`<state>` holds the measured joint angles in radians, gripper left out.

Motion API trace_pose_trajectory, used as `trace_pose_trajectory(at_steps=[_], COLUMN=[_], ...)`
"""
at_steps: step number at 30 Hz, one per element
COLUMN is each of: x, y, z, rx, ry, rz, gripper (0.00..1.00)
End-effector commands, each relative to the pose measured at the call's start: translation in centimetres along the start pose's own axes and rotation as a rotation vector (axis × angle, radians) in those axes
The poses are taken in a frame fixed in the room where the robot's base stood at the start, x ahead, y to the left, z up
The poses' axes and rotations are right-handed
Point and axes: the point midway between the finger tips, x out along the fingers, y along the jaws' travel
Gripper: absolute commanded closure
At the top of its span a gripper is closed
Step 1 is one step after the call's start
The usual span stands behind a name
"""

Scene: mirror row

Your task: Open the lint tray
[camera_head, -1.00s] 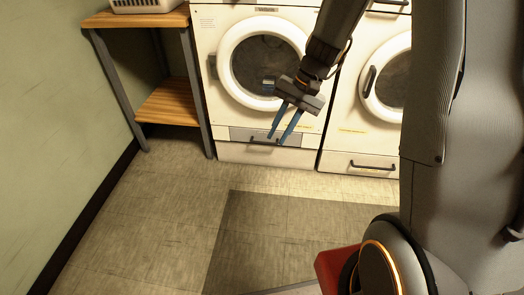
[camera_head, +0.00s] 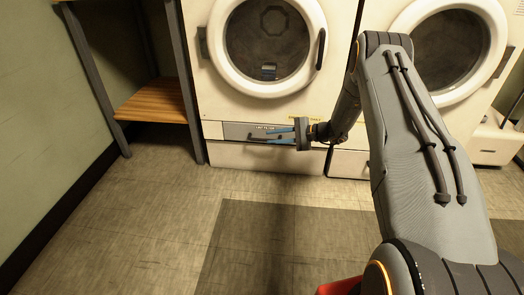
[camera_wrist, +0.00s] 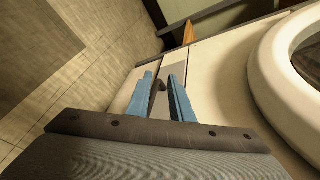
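The lint tray (camera_head: 236,131) is a grey panel with a dark bar handle, low on the left dryer under its round door. It looks shut, flush with the dryer front. My gripper (camera_head: 264,136) reaches in from the right at the tray's height, its two blue fingers pointing left along the handle. In the wrist view the fingers of my gripper (camera_wrist: 160,77) are apart, with the dark handle (camera_wrist: 158,86) between them. I cannot tell whether either finger touches it. The fingers partly hide the handle in the head view.
The left dryer's round door (camera_head: 268,45) is shut, above the tray. A second dryer (camera_head: 442,45) stands to the right. A metal-legged table with a wooden lower shelf (camera_head: 155,103) is at the left. The floor (camera_head: 150,215) in front is clear.

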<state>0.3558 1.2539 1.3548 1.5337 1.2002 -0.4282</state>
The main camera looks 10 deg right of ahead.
Motion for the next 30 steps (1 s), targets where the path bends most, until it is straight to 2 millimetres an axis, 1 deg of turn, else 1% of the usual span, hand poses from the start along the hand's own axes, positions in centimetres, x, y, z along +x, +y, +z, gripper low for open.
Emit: trace_pose_trajectory(at_steps=[1, 3, 6, 8, 11, 14, 24, 27, 30], x=[0.7, 0.9, 1.0, 1.0, 1.2, 1.9, 6.9, 8.0, 8.5], y=[1.1, 1.5, 1.9, 2.0, 2.0, 1.9, 1.2, 1.0, 0.9], z=[-2.4, -4.2, -5.8, -6.4, -6.9, -7.0, -7.2, -7.2, -7.2], rx=[0.008, 0.012, 0.016, 0.018, 0.018, 0.018, 0.017, 0.018, 0.019], ry=[0.007, 0.015, 0.023, 0.027, 0.029, 0.029, 0.028, 0.028, 0.029], rz=[-0.039, -0.084, -0.127, -0.143, -0.158, -0.162, -0.159, -0.159, -0.16], gripper=[0.8, 0.8, 0.8, 0.8, 0.8, 0.8, 0.8, 0.8, 0.8])
